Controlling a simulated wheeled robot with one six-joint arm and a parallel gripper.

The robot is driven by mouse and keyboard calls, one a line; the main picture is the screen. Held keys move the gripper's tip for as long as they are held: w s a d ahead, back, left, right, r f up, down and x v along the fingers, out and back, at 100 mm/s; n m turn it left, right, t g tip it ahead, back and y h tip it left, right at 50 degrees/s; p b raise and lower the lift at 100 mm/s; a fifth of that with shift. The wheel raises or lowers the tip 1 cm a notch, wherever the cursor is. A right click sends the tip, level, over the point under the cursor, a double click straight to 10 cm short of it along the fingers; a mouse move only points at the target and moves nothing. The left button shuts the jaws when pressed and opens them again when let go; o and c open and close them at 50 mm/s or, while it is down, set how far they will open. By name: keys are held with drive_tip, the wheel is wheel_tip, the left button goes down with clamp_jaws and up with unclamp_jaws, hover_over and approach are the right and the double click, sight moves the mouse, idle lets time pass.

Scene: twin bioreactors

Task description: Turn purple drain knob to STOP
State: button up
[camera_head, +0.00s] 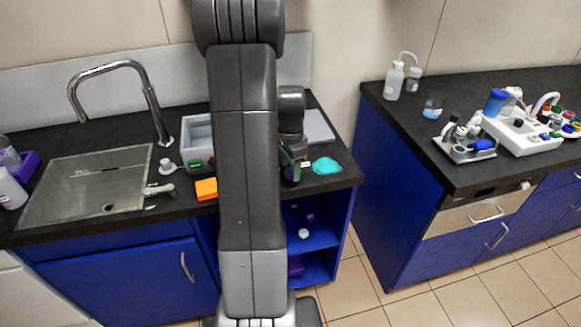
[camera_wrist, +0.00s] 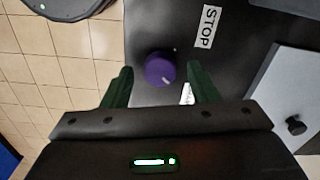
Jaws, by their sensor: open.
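The round purple knob (camera_wrist: 160,68) is on a dark surface in the wrist view, with a small white mark at its lower right edge. A white STOP label (camera_wrist: 207,27) lies above and right of it. A second white label (camera_wrist: 187,94) is partly hidden by the right finger. My gripper (camera_wrist: 159,76) is open, with one green finger on each side of the knob and visible gaps between. Whether the fingers are down at knob height is unclear. In the head view my gripper (camera_head: 291,168) is low over the counter, and the knob cannot be made out clearly.
A turquoise cloth (camera_head: 326,166) lies right of my gripper. An orange sponge (camera_head: 206,189), a grey bin (camera_head: 198,146) and a sink (camera_head: 85,185) are to the left. A pale panel with a black knob (camera_wrist: 295,125) is at the right in the wrist view.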

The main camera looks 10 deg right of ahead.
drive_tip(key=shift+f, duration=0.4)
drive_tip(key=shift+c, duration=0.4)
drive_tip(key=c, duration=0.9)
